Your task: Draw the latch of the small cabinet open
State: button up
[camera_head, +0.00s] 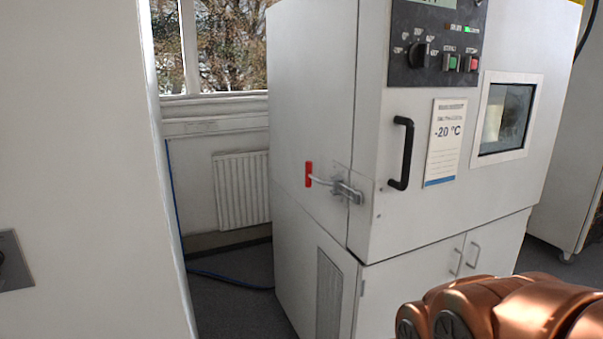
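The small cabinet (312,110) is a white chamber with a door on its front face. Its latch (347,191) is a grey metal clasp across the left front edge of the door. A thin metal lever runs left from the clasp to a red grip (308,174) on the cabinet's side face. The lever lies close along that side. A black vertical door handle (403,153) is to the right of the latch. My copper-coloured arm shows at the bottom right, apart from the cabinet. My gripper is not in view.
A black control panel (436,45) sits at the door's top. A lower cabinet (410,290) with two handles is underneath. A white wall or panel (75,150) stands at near left. A blue cable (228,282) lies on the floor by the radiator (241,190). Floor left of the cabinet is otherwise clear.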

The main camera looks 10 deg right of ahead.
aim_at(309, 176)
jog(key=u, duration=0.45)
jog(key=i, duration=0.4)
jog(key=u, duration=1.15)
